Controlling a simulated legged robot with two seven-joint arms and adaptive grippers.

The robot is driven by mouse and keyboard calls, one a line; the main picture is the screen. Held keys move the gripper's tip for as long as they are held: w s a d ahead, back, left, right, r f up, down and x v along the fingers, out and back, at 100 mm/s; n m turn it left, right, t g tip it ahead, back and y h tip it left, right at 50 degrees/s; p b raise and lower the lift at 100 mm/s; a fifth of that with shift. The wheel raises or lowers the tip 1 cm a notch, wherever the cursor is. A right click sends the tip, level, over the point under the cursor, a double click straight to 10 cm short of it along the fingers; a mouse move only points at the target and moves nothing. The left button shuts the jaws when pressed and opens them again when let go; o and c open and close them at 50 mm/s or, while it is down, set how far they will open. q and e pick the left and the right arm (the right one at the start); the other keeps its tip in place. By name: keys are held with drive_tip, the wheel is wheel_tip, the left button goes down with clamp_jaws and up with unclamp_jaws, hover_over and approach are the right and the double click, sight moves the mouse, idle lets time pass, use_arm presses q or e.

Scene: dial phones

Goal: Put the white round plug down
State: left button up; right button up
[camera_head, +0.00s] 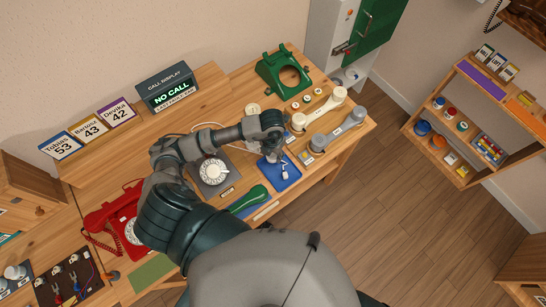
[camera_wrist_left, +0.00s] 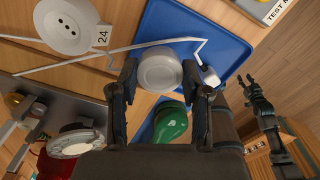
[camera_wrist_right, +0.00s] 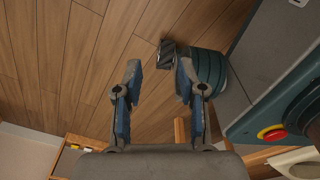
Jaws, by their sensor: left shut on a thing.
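In the head view my left gripper (camera_head: 272,152) is above the back edge of the blue tray (camera_head: 285,178), and the plug is mostly hidden by the gripper. I cannot tell whether the plug touches the tray. My right gripper (camera_wrist_right: 160,78) is open and empty over the floor in the right wrist view.
A white round socket (camera_wrist_left: 68,24) with a 24 tag is beside the tray. A grey dial phone (camera_head: 213,172) stands left of it, and a green handset (camera_head: 248,200) lies in front. Pale and grey handsets (camera_head: 338,132) lie to the right. A red phone (camera_head: 120,220) is farther left.

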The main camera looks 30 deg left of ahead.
sight(274, 156)
use_arm(q)
drive_tip(key=f, duration=0.3)
drive_tip(key=shift+d+f, duration=0.1)
drive_tip(key=shift+d, duration=0.8)
drive_tip(key=o, duration=1.1)
drive_tip(key=shift+a+f, duration=0.1)
drive_tip(key=shift+a, duration=0.6)
drive_tip(key=shift+d+r, duration=0.2)
drive_tip(key=r, duration=0.3)
drive_tip(key=shift+d, duration=0.25)
drive_tip(key=r, duration=0.8)
drive_tip(key=shift+a, duration=0.2)
drive_tip(key=shift+a+r, duration=0.15)
drive_tip(key=shift+r, duration=0.3)
use_arm(e)
drive_tip(key=shift+s+a, duration=0.1)
drive_tip(key=shift+s, duration=0.4)
